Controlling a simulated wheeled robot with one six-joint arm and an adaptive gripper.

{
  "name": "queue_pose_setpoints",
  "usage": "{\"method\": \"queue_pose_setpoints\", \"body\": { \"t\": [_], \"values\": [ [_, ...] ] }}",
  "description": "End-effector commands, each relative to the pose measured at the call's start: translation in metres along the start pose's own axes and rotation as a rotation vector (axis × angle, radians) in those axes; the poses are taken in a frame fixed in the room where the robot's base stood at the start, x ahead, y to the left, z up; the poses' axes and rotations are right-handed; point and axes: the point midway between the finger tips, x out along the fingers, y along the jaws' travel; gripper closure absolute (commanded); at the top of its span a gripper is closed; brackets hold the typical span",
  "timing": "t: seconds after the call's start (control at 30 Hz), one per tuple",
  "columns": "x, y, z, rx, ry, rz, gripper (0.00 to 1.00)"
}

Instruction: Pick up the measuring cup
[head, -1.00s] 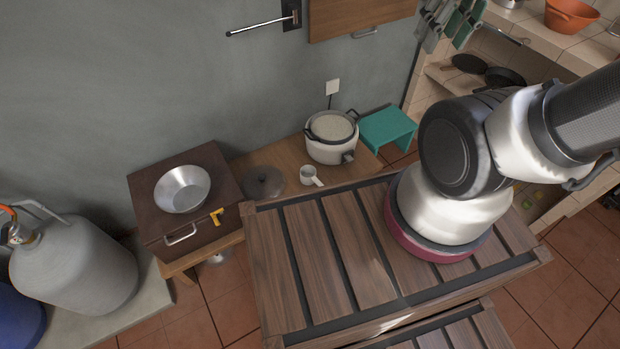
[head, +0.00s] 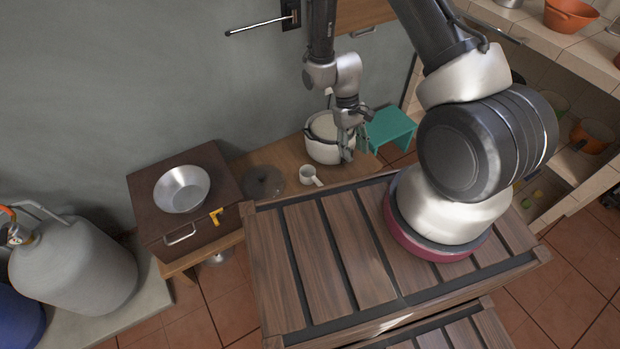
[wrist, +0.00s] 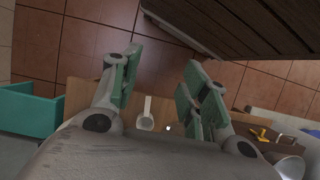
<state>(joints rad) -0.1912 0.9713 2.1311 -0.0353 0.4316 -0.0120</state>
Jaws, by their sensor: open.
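The measuring cup (head: 308,174) is small and pale with a short handle. It stands on the low wooden bench, left of the white pot, in the head view. It also shows in the wrist view (wrist: 146,122), between my fingers in the picture but well beyond them. My gripper (head: 356,155) is up and to the right of the cup, in front of the white pot. In the wrist view its two green-padded fingers (wrist: 160,80) are spread wide with nothing between them.
A white pot (head: 322,150) stands behind my gripper, with a teal stool (head: 391,128) to its right. A dark round lid (head: 263,182) lies left of the cup. The slatted wooden table (head: 318,245) is in front. A metal bowl (head: 182,188) sits on a brown box.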

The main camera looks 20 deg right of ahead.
Motion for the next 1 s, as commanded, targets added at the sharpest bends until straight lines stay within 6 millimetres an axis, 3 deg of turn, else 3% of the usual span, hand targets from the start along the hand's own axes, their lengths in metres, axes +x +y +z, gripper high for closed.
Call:
{"method": "queue_pose_setpoints", "body": {
  "t": [0.03, 0.2, 0.4, 0.5, 0.57, 0.6, 0.7, 0.87, 1.0],
  "values": [
    [0.034, -0.003, -0.009, -0.012, -0.005, 0.002, 0.55],
    [0.139, -0.011, -0.041, -0.049, 0.054, 0.007, 0.55],
    [0.234, -0.019, -0.075, -0.088, 0.197, 0.006, 0.55],
    [0.262, -0.022, -0.109, -0.104, 0.338, 0.003, 0.55],
    [0.256, -0.024, -0.141, -0.111, 0.449, 0.003, 0.55],
    [0.244, -0.025, -0.164, -0.116, 0.526, 0.003, 0.55],
    [0.223, -0.027, -0.200, -0.124, 0.666, 0.003, 0.55],
    [0.207, -0.029, -0.221, -0.130, 0.774, 0.002, 0.55],
    [0.215, -0.030, -0.232, -0.133, 0.787, 0.003, 0.55]
  ]
}}
